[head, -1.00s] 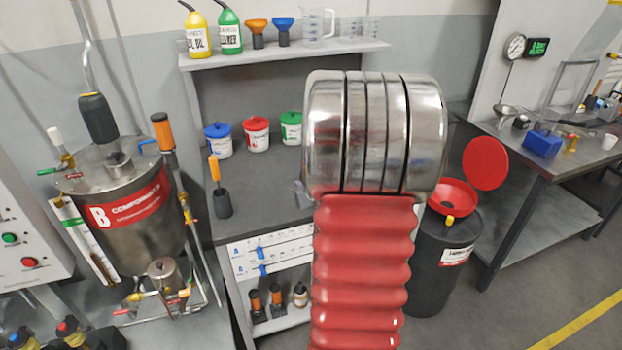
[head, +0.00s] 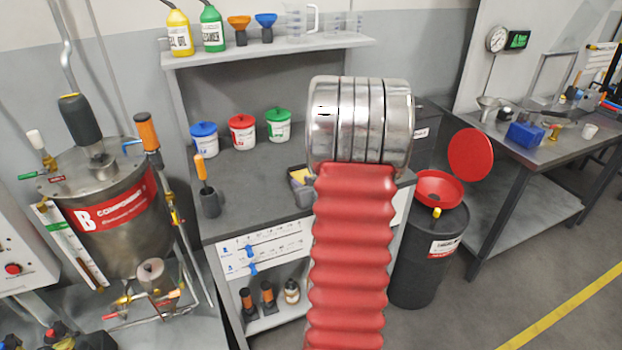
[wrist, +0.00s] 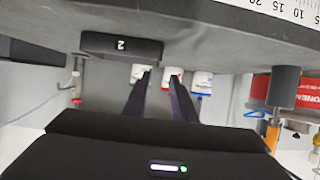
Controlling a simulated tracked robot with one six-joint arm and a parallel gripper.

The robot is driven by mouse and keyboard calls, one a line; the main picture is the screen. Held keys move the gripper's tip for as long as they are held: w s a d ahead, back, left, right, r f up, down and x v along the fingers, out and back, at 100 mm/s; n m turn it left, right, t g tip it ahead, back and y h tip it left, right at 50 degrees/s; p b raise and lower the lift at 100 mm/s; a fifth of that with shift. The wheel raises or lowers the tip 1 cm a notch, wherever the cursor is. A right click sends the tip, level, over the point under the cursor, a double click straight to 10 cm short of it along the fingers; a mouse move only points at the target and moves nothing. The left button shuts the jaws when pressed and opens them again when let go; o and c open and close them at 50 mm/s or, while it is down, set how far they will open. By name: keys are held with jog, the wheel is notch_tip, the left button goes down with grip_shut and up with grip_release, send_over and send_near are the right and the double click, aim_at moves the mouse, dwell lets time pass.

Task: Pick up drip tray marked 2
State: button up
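The drip tray marked 2 (wrist: 121,46) shows in the wrist view as a dark box with a white 2 on its face, upside down in that view, at the bench top's edge. My gripper (wrist: 160,82) is open and empty there, its two dark fingers apart. The tray lies above and left of the fingers in the picture, apart from them. In the head view a small dark tray (head: 299,187) on the bench is partly hidden behind my arm; its mark cannot be read. My gripper is hidden there.
The workbench (head: 255,180) holds blue, red and green lidded tubs (head: 242,132) at the back and an orange-handled tool (head: 206,188) at left. A steel vessel (head: 105,240) stands left. A black drum (head: 425,265) with a red funnel stands right.

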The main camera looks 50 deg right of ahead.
aim_at(291, 176)
jog(key=shift+x, duration=2.85)
jog(key=shift+x, duration=2.6)
jog(key=shift+f, duration=0.15)
jog(key=shift+s, duration=0.1)
jog(key=shift+c, duration=0.2)
grip_shut()
